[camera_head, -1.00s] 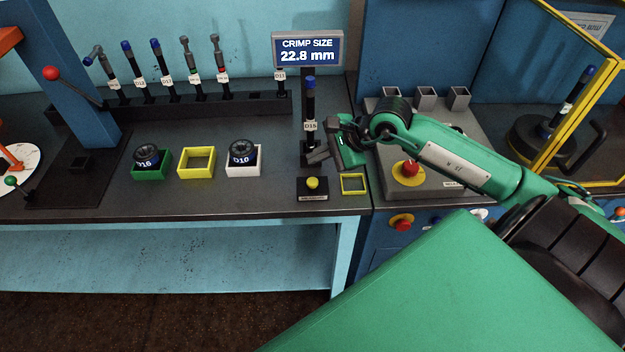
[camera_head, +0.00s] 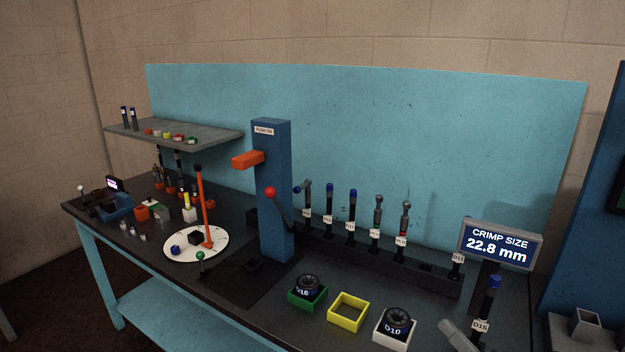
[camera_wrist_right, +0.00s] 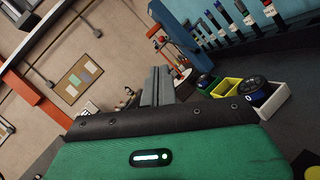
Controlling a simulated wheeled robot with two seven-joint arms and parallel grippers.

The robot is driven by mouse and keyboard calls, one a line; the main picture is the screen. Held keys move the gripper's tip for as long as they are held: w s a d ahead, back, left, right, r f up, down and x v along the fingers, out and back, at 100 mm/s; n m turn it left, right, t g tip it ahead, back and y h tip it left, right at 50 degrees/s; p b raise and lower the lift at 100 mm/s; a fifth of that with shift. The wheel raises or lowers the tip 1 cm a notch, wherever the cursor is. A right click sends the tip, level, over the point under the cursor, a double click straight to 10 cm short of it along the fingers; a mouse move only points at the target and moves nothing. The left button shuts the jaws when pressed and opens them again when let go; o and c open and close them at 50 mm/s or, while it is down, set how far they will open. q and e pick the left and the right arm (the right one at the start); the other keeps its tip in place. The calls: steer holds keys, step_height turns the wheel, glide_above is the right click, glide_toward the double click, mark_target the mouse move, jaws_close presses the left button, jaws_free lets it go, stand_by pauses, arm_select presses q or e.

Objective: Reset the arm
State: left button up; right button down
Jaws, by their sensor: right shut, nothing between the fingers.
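My right gripper (camera_head: 456,334) shows only as grey fingers at the bottom right of the head view, just left of the upright hose labelled D15 (camera_head: 482,325). In the right wrist view its grey fingers (camera_wrist_right: 157,82) lie together, with nothing between them. The rest of the right arm is outside the head view. My left gripper is in neither current view. The display (camera_head: 498,246) behind the D15 hose reads "CRIMP SIZE 22.8 mm".
A green box (camera_head: 308,302) and a white box (camera_head: 393,335) hold dies D16 and D10. The yellow box (camera_head: 348,313) between them is empty. Several hoses stand in the back rack (camera_head: 400,268). A blue press column (camera_head: 273,195) stands left of them.

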steer(key=s+d+f+m+g+h, duration=0.1)
steer(key=f+m+h, duration=0.3)
steer(key=m, duration=0.5)
steer(key=s+d+f+m+g+h, duration=0.1)
steer(key=d+f+m+h, duration=0.3)
steer(key=m, duration=0.4)
steer(key=s+d+f+m+g+h, duration=0.1)
steer(key=s+d+f+m+h, duration=0.2)
steer(key=f+m+h, duration=0.3)
steer(key=shift+d+m+g+h, duration=0.15)
steer(key=shift+m+g+h, duration=0.45)
steer(key=shift+m, duration=1.2)
steer(key=s+a+f+m+g+y, duration=0.2)
steer(key=s+a+f+m+g, duration=0.3)
steer(key=s, duration=0.3)
steer(key=s+a+f+m+g+y, duration=0.2)
steer(key=s+a+f+g, duration=0.25)
steer(key=s+f, duration=0.35)
step_height(320, 180, down, 31)
steer(key=g, duration=0.2)
steer(key=s+d+f, duration=0.2)
steer(key=s+f, duration=0.7)
steer(key=s, duration=0.1)
steer(key=s+d+f+g, duration=0.1)
steer(key=s+f, duration=0.8)
steer(key=f, duration=0.1)
steer(key=shift+s+d+n, duration=0.3)
steer(key=shift+s+d, duration=0.05)
